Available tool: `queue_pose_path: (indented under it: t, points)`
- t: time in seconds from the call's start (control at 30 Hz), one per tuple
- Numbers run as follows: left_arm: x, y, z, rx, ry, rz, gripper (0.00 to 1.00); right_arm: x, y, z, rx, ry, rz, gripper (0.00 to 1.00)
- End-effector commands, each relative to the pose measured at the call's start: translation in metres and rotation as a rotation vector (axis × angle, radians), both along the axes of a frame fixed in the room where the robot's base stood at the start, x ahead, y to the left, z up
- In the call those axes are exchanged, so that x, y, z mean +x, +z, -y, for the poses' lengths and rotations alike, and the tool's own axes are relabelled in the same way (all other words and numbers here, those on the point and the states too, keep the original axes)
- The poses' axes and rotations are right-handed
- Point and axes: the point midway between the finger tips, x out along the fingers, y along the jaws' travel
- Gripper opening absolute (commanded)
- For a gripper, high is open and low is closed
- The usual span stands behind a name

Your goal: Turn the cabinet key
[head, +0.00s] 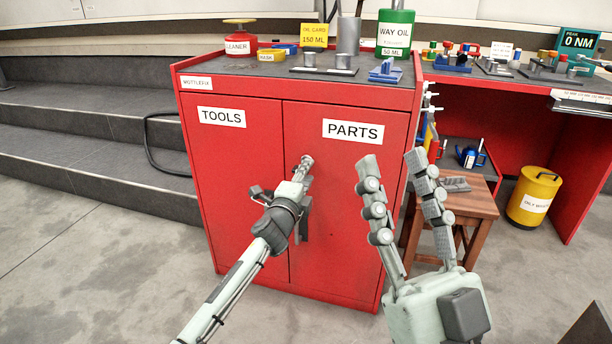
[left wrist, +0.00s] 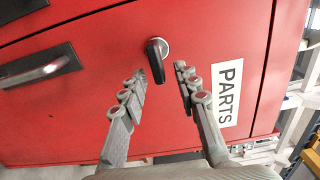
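The red cabinet (head: 240,160) has a TOOLS door (head: 235,195) on the left and a PARTS door (head: 345,215) on the right. In the left wrist view, the cabinet key (left wrist: 156,62) has a dark bow and sits in a round silver lock on the red door. My left gripper (left wrist: 161,72) is open, its fingertips on either side of the bow, with gaps showing on both sides. In the head view, my left gripper (head: 304,163) is at the PARTS door and hides the key. My right gripper (head: 390,165) is open and empty, right of the left one.
A door handle (left wrist: 38,72) lies beside the lock in the left wrist view. The cabinet top holds a green WAY OIL can (head: 396,30) and several small items. A wooden stool (head: 468,205) stands right of the cabinet. Grey steps (head: 90,130) are at left.

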Motion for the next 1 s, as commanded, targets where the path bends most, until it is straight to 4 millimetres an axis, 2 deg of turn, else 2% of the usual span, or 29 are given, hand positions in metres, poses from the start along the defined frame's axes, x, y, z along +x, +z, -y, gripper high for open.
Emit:
queue_pose_path:
  t: [0.17, 0.27, 0.5, 0.7, 1.0]
  points:
    - [-0.008, 0.0, -0.005, 0.002, 0.002, 0.002, 0.31, 0.0, 0.001, 0.0, 0.003, 0.001, 0.001, 0.4]
    - [-0.024, -0.001, -0.009, 0.002, 0.0, 0.001, 0.31, 0.0, 0.001, 0.0, 0.002, 0.0, 0.001, 0.4]
    - [-0.074, -0.002, -0.025, 0.002, 0.0, 0.0, 0.31, 0.0, 0.0, 0.0, 0.002, 0.0, 0.0, 0.4]
    - [-0.104, -0.001, -0.034, 0.0, 0.0, -0.001, 0.31, 0.0, 0.0, 0.0, 0.001, -0.001, 0.0, 0.4]
    - [-0.115, 0.0, -0.037, 0.0, 0.0, 0.0, 0.31, 0.0, 0.0, 0.0, 0.001, -0.001, 0.0, 0.4]
